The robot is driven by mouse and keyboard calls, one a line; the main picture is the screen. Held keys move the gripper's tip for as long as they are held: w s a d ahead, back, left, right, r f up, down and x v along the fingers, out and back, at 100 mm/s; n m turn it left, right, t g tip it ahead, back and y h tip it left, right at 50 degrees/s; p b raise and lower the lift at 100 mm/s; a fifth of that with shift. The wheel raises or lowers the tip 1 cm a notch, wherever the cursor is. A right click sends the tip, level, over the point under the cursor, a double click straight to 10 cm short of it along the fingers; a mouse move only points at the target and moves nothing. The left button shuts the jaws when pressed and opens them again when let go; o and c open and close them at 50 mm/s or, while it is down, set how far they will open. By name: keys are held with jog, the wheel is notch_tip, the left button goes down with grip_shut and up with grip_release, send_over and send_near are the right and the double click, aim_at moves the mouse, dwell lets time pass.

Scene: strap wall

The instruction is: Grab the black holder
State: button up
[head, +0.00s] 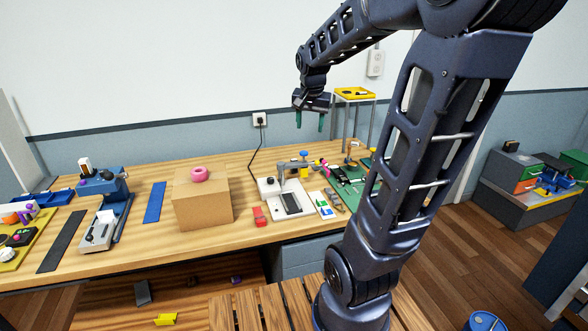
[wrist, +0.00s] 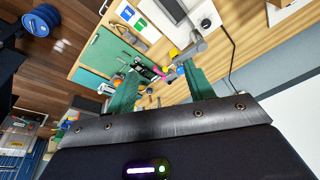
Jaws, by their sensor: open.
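My gripper (head: 310,120) is open and empty, held high above the back of the workbench with its two green fingers pointing down. In the wrist view its fingers (wrist: 163,72) are spread, with the bench well beyond them. I cannot tell for certain which thing is the black holder. Dark candidates are a flat black strip (head: 62,241) at the bench's left, a black slab (head: 291,203) on a white stand, and a small dark piece (head: 142,292) below the bench. The gripper touches none of them.
A yellow-topped stand (head: 354,94) rises behind my arm.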

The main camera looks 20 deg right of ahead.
jog(key=w+f+m, duration=0.3)
jog(key=w, duration=0.7)
jog(key=m+g+h, duration=0.3)
jog(key=m+h, duration=0.1)
jog(key=m, duration=0.4)
send_over(294, 159)
jog(key=a, duration=0.3)
notch_tip(294, 159, down, 22)
jog(key=x, duration=0.5)
jog(key=shift+d+f, duration=0.15)
jog(key=shift+f, duration=0.05)
jog(key=shift+a+x, duration=0.2)
jog(key=shift+x, duration=1.1)
jog(key=shift+a+x, duration=0.2)
jog(key=shift+x, duration=1.05)
jog(key=shift+f, duration=0.2)
jog(key=shift+c, duration=0.2)
jog(key=c, duration=1.1)
